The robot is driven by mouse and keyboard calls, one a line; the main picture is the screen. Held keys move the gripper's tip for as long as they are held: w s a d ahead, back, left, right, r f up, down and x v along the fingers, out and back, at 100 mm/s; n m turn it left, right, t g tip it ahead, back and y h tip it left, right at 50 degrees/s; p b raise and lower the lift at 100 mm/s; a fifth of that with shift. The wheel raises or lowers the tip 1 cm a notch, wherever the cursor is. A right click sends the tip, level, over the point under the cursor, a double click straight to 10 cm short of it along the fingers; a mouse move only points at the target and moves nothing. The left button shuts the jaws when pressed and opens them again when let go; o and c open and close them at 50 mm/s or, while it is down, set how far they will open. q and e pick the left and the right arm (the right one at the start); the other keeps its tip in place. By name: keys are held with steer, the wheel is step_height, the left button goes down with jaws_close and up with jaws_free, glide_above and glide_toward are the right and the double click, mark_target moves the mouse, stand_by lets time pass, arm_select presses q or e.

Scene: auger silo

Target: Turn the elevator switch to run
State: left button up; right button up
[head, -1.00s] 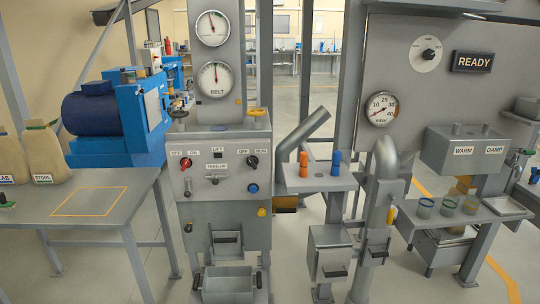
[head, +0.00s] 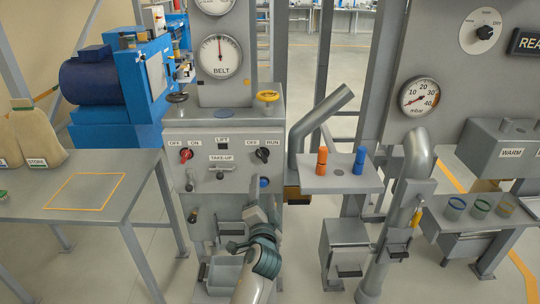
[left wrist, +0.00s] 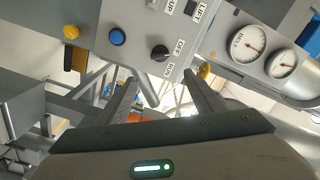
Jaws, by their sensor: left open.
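The elevator switch (head: 262,154) is a black knob on the right of the grey control panel (head: 210,172), under the labels OFF and RUN. It also shows in the left wrist view (left wrist: 159,53), just beyond the fingers; its exact pointing is too small to tell. My left gripper (head: 258,218) is in front of the panel, below the knob and apart from it. In the left wrist view its two fingers (left wrist: 162,90) are spread, with nothing between them. My right gripper is not seen.
A red knob (head: 186,155) with OFF and ON sits left on the panel, and a take-up lever (head: 220,174) is between. A blue button (left wrist: 117,37) lies below the switch. A shelf (head: 338,175) with orange and blue items stands right.

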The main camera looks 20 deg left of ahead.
arm_select(q)
steer(key=shift+s, duration=0.15)
steer(key=p, duration=0.1)
glide_toward(264, 158)
steer(key=x, duration=0.7)
steer(key=shift+a, duration=0.1)
steer(key=shift+x, duration=0.95)
steer(key=c, duration=1)
steer(key=shift+c, duration=0.2)
